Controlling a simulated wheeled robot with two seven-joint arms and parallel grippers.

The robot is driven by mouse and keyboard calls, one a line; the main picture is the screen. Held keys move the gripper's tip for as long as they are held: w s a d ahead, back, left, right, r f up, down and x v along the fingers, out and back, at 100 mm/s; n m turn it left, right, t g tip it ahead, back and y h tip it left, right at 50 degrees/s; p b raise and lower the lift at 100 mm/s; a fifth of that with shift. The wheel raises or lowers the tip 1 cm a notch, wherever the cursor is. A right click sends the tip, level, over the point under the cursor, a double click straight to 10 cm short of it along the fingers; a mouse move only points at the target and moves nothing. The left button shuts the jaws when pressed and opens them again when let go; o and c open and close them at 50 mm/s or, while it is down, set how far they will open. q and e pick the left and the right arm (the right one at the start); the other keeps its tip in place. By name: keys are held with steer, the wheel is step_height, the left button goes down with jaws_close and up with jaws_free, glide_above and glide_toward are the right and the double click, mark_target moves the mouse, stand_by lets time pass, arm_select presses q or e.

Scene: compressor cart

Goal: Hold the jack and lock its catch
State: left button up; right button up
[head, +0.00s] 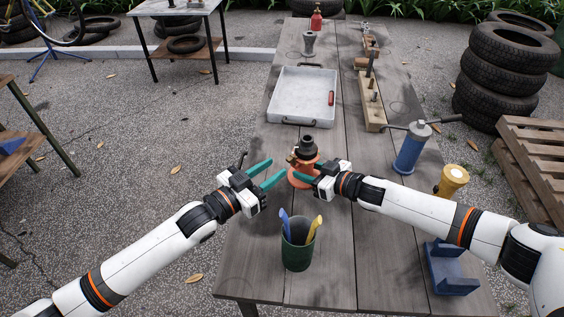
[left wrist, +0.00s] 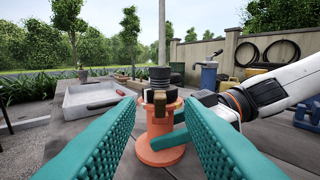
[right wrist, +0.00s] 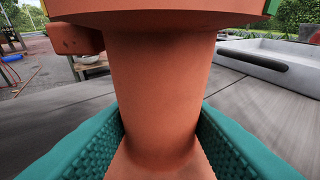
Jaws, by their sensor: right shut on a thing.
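The jack has an orange body with a round flared base and a black ribbed top; it stands upright on the wooden table (head: 330,240). In the left wrist view the jack (left wrist: 160,125) is straight ahead, with a small brass-coloured part, possibly the catch (left wrist: 160,102), on its near side. My right gripper (head: 302,178) is shut on the jack's orange body; the right wrist view shows the body (right wrist: 160,85) between its teal fingers. My left gripper (head: 270,172) is open just left of the jack, its fingers apart and pointing towards it, empty.
A green cup (head: 297,255) with blue and yellow handles stands close in front. A grey tray (head: 302,95) lies behind the jack. A blue cylinder (head: 411,150), a yellow-topped piece (head: 453,180) and a blue bracket (head: 450,268) are on the right. A wooden block (head: 371,105) lies behind.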

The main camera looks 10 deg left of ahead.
mark_target(291, 156)
arm_select(q)
steer(key=shift+x, duration=2.05)
jaws_close()
steer(key=shift+w+d+r+g+y, duration=0.25)
steer(key=shift+w+r+g+y, duration=0.1)
steer(key=shift+g+y, duration=0.5)
jaws_free()
